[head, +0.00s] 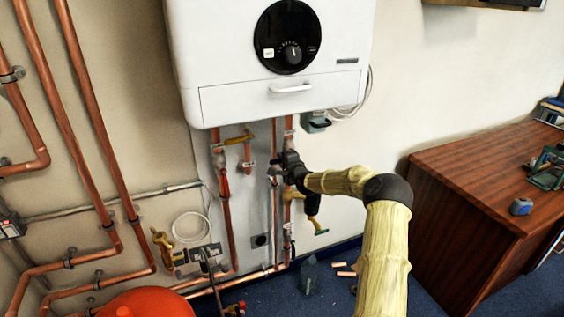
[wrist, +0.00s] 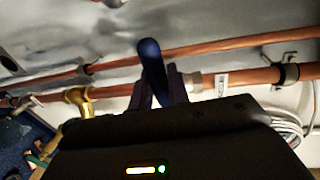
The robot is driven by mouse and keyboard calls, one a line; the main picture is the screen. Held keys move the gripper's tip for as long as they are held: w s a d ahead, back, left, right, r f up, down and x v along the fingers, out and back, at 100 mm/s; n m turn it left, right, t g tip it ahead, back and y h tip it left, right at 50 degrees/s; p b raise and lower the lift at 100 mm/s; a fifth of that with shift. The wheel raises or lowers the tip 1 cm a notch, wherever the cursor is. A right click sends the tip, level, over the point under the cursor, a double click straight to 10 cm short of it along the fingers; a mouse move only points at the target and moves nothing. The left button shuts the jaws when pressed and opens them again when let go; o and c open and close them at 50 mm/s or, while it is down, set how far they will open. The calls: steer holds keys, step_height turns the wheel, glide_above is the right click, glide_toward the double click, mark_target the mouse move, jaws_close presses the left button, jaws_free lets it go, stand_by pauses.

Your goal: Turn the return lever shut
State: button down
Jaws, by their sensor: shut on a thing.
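A dark blue lever handle (wrist: 152,68) stands up between the two fingers of my gripper (wrist: 157,88) in the wrist view. The gripper is shut on this lever, beside a copper pipe (wrist: 208,84) that runs across the picture. In the head view my gripper (head: 281,168) is at the pipes below the white boiler, and the lever is hidden there behind the gripper. The lever's valve body is mostly covered by the gripper in the wrist view, so its angle to the pipe is hard to tell.
The white boiler (head: 275,60) hangs just above my gripper. A yellow lever (head: 240,139) and a red one (head: 224,185) are on pipes to the left. A brass fitting (wrist: 78,98) is near the fingers. A wooden desk (head: 470,190) stands right; an orange vessel (head: 145,303) is lower left.

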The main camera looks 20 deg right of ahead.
steer(key=shift+r, duration=0.2)
steer(key=c, duration=1.4)
jaws_free()
steer(key=shift+s, duration=0.1)
steer(key=s+r, duration=0.1)
steer(key=s, duration=0.4)
steer(key=s+r, duration=0.1)
steer(key=s, duration=1.1)
steer(key=shift+d+r, duration=0.4)
